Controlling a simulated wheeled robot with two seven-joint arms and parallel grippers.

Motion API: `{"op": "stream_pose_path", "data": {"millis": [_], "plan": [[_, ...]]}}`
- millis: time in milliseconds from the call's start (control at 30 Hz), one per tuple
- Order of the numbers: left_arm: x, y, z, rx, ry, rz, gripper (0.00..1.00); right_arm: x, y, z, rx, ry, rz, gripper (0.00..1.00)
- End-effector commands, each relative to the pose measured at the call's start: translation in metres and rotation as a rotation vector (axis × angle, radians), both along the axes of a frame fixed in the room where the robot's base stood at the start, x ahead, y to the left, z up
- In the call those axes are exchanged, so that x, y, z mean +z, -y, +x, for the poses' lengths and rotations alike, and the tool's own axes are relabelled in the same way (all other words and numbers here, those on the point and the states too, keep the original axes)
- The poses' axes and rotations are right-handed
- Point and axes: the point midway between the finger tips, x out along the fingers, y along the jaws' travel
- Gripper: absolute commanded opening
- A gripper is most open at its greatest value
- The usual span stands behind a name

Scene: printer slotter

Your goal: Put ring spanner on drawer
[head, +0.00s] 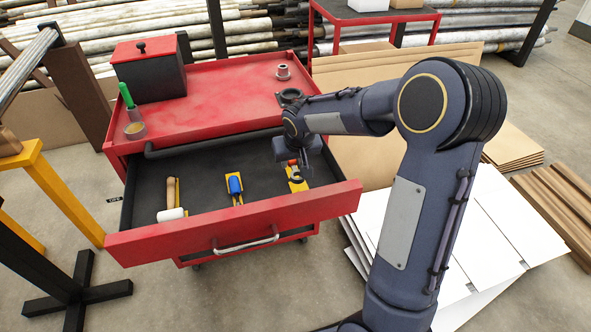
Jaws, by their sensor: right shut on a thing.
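The red drawer (163,242) of the tool cart is pulled open, and its dark inside shows. My right gripper (300,163) reaches in from the right and points down over the right part of the drawer. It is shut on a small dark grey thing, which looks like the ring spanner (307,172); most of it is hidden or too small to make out. Just under it is a yellow piece (297,185) in the drawer. I cannot tell whether the spanner touches it. My left gripper is not in view.
A white-headed mallet (171,214) and a blue-handled tool (235,186) lie in the drawer. On the red cart top (215,95) stand a black box with a red lid (148,75), a green-handled tool (127,96), a tape roll (135,130) and a small flanged part (283,73).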

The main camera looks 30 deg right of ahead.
Motion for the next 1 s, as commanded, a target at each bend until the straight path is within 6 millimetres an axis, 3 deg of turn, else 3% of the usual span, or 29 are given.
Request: {"op": "stream_pose_path", "data": {"millis": [233,433,833,867,1000], "plan": [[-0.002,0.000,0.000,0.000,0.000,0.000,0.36,-0.014,0.010,0.007,0.000,0.000,0.000,0.08],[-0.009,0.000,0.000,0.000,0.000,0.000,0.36,-0.044,0.011,0.007,0.000,-0.002,0.001,0.08],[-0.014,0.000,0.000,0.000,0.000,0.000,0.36,-0.050,0.010,0.008,0.000,0.002,0.000,0.08],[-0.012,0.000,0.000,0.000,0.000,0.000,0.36,-0.048,0.010,0.008,0.000,0.001,0.001,0.36],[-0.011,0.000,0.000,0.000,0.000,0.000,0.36,-0.048,0.011,0.008,0.000,0.001,0.001,0.54]]}}
